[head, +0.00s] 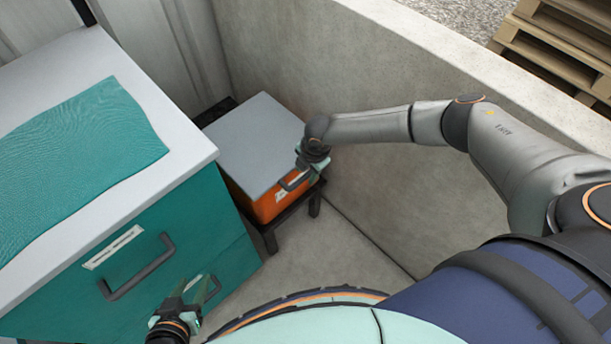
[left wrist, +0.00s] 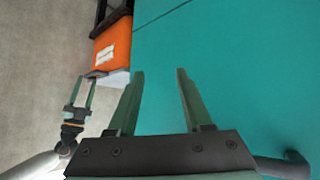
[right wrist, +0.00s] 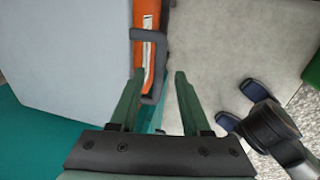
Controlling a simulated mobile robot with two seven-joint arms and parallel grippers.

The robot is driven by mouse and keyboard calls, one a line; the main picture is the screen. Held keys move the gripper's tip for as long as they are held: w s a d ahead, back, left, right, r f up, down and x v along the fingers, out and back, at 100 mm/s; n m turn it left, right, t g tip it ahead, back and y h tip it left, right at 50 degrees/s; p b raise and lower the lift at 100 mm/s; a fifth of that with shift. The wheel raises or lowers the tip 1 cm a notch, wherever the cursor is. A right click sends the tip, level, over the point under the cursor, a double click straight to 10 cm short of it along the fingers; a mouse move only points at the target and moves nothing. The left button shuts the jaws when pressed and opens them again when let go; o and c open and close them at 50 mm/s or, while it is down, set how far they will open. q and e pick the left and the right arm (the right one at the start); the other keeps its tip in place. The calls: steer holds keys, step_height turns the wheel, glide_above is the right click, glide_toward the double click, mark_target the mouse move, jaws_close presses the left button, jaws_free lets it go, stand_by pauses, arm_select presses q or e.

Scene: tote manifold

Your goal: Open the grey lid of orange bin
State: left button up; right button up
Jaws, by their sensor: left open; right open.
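The orange bin (head: 267,206) stands on a low dark stand beside the teal cabinet. Its flat grey lid (head: 250,135) lies closed on top. A dark handle (head: 293,183) is on the bin's front; it also shows in the right wrist view (right wrist: 148,70). My right gripper (head: 310,163) is open at the lid's front right edge, close to the handle. In the right wrist view the handle's end is by the left fingertip; contact is unclear. My left gripper (head: 203,289) is open and empty in front of the cabinet. The left wrist view shows the bin (left wrist: 112,42).
The teal cabinet (head: 180,240) with a dark handle (head: 137,268) and a white top (head: 188,140) fills the left. A teal cloth (head: 80,150) lies on it. A concrete wall (head: 390,80) runs behind the bin to the right. Clear floor (head: 330,245) lies before the stand.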

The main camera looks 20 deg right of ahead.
steer(key=shift+w+f, duration=0.15)
steer(key=shift+f, duration=0.7)
steer(key=shift+c, duration=0.3)
jaws_close()
stand_by(0.5)
